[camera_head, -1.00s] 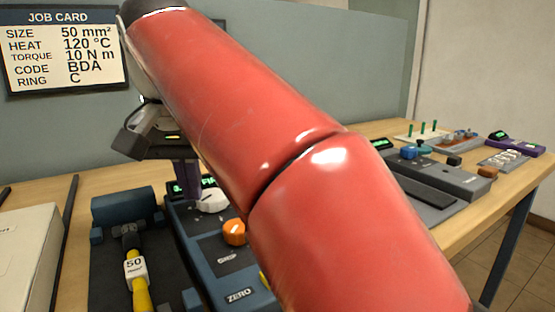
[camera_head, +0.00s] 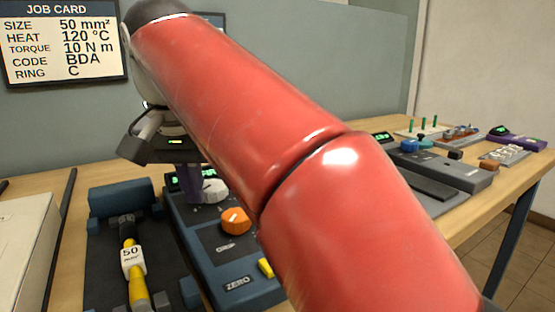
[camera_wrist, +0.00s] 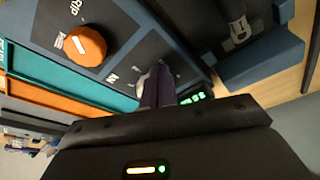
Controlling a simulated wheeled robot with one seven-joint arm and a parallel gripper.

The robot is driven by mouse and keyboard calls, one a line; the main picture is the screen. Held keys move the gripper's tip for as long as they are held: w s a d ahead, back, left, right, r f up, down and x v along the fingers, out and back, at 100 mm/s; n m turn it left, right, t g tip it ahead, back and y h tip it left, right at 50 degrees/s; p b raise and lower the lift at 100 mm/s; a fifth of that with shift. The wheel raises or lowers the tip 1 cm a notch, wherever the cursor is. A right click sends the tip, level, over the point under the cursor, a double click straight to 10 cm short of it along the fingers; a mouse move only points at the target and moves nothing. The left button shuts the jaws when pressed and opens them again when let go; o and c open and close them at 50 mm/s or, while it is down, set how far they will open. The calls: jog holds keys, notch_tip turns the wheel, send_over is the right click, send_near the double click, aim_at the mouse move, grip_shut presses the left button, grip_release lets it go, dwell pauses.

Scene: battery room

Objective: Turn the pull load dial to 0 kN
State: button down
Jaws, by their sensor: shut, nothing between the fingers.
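A white dial (camera_head: 213,190) sits on the blue control box (camera_head: 240,262), just below a green-lit display (camera_head: 175,182). I take it to be the pull load dial; its scale and the display's reading are not legible. My gripper (camera_head: 194,188) has purple fingers, shut and empty, pointing down just left of the dial. In the wrist view my gripper (camera_wrist: 158,92) covers part of the white dial (camera_wrist: 143,78). I cannot tell whether the fingertips touch it. The display digits (camera_wrist: 195,97) show beside the fingers.
An orange grip knob (camera_head: 235,221) and yellow zero switch (camera_head: 266,268) share the box. A yellow cable tagged 50 (camera_head: 132,257) lies in a dark fixture on the left. A grey console (camera_head: 440,170) stands right. The job card (camera_head: 65,42) hangs behind.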

jog(key=shift+d, duration=0.35)
jog(key=shift+d+p, duration=0.3)
jog(key=shift+d, duration=0.35)
jog(key=shift+w+d+p, duration=0.15)
jog(key=shift+d+p, duration=0.15)
jog(key=shift+d, duration=0.3)
dwell(0.3)
jog(key=shift+s+d, duration=0.15)
jog(key=shift+s, duration=0.1)
jog(key=p+v, duration=0.2)
jog(key=p, duration=0.1)
jog(key=shift+w+r, duration=0.2)
jog(key=shift+r, duration=0.3)
jog(key=shift+w+v, duration=0.2)
jog(key=shift+v, duration=0.55)
jog(key=shift+w+v, duration=0.15)
jog(key=shift+v, duration=0.6)
